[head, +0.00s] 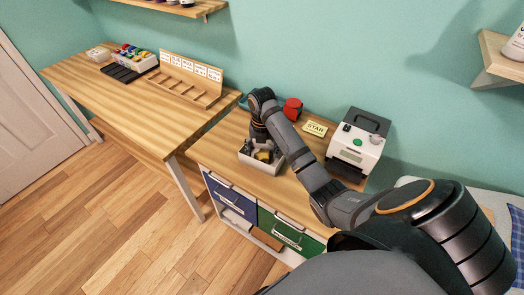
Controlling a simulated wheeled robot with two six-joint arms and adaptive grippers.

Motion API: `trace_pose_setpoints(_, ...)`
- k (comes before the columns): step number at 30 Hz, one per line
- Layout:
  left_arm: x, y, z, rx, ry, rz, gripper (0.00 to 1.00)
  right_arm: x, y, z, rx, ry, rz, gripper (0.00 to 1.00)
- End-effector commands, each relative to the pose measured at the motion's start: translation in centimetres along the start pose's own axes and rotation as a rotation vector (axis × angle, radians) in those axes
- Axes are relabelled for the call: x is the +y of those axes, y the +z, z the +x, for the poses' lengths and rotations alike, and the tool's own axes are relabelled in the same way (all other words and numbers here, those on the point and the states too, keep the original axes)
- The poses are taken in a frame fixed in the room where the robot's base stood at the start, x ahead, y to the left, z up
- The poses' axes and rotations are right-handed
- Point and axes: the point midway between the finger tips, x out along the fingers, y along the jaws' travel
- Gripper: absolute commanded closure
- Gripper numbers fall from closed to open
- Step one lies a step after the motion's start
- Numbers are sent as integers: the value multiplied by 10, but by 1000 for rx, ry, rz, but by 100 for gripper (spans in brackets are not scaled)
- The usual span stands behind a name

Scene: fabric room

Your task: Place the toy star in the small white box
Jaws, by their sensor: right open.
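The small white box (256,167) stands on the wooden top of the drawer cabinet, near its front edge. My right gripper (263,151) points down into the box with its dark fingers open, and hides part of the inside. A small yellow thing (264,156) shows in the box at the fingertips. It may be the toy star, but its shape is too small and covered to tell. A cream card reading "STAR" (315,128) lies behind and to the right of the box. My left gripper is not in view.
A red object (293,108) stands behind my right arm. A white machine (355,145) stands at the cabinet's right. Blue (232,201) and green (287,229) drawer fronts are below. The left table (150,108) holds a wooden rack (185,85) and has free room in front.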

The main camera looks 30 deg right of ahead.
Motion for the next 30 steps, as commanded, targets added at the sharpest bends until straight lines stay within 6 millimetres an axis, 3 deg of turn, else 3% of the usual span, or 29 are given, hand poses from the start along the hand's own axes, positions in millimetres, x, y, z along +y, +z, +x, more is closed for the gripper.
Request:
trace_pose_setpoints(7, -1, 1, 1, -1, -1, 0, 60, 0, 0, -5, -1, 0, 0, 25)
trace_pose_setpoints(13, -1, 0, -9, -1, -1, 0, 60, 0, 1, -35, -4, 1, 0, 25)
trace_pose_setpoints(22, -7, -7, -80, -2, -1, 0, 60, 0, 0, -108, 0, 0, 0, 25)
trace_pose_setpoints(26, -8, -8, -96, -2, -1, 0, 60, 0, 0, -123, 0, -1, 0, 25)
trace_pose_setpoints(30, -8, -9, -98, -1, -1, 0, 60, 0, 0, -125, 0, -1, 0, 25)
